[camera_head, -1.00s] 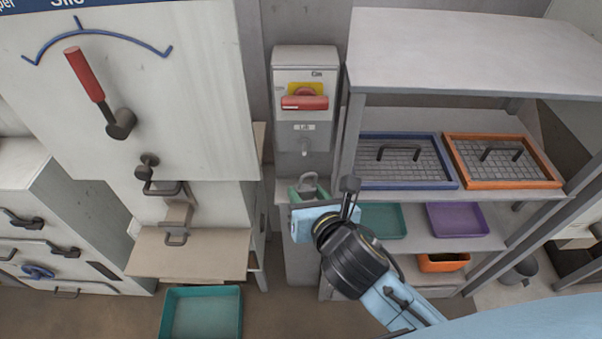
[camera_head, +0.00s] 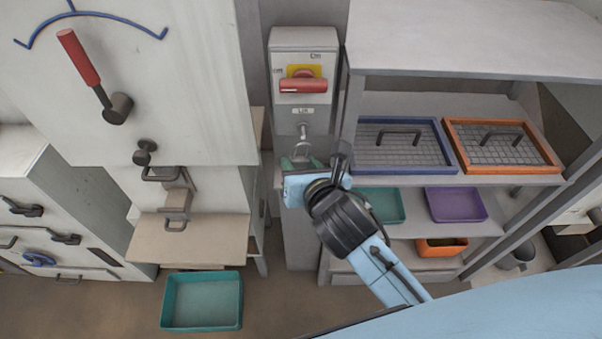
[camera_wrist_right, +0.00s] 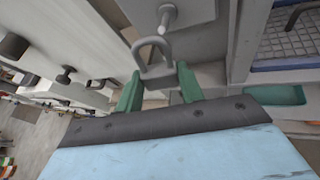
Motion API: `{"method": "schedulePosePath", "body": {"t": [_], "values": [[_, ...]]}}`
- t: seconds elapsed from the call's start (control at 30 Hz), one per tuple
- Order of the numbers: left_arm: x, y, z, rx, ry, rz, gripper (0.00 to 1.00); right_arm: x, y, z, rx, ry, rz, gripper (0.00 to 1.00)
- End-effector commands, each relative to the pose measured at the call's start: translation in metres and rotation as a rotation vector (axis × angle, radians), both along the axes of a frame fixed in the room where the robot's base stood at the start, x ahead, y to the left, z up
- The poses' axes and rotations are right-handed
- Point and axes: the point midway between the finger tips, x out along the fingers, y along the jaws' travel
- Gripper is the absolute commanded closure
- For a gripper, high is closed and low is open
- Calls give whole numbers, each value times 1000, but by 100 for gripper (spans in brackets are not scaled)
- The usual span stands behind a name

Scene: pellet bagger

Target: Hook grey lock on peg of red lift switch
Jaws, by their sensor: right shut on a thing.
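The lift switch (camera_head: 303,86) is a grey box with a red handle on a yellow plate. Its peg (camera_head: 303,130) sticks out below the small label and also shows in the right wrist view (camera_wrist_right: 167,17). My right gripper (camera_head: 300,163) is shut on the grey lock (camera_wrist_right: 157,72), with green fingers on either side of the lock's body. The lock's shackle points up, just below the peg in both views. In the wrist view the shackle looks apart from the peg. My left gripper is not in view.
A shelf rack (camera_head: 470,95) with a blue-framed sieve (camera_head: 440,130) and an orange-framed sieve (camera_head: 458,150) stands close on the right. The white silo (camera_head: 180,90) with a red lever stands left. A teal tray (camera_head: 202,326) lies on the floor.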

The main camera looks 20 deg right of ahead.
Motion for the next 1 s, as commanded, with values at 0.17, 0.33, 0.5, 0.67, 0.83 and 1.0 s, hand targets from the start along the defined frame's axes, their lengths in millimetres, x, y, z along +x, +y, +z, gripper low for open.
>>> {"method": "schedulePosePath", "body": {"t": [0.17,0.33,0.5,0.67,0.83,1.0], "values": [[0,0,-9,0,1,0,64,11,-3,-2,1,-1,-1,85],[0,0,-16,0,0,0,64,21,-6,-3,2,-1,-1,85],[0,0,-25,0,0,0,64,30,-9,-5,3,-2,-2,85],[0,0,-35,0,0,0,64,38,-10,-5,4,-2,-1,85],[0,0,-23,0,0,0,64,46,-13,-7,-3,0,1,85],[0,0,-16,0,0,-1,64,49,-14,-9,-1,0,-1,85]]}}
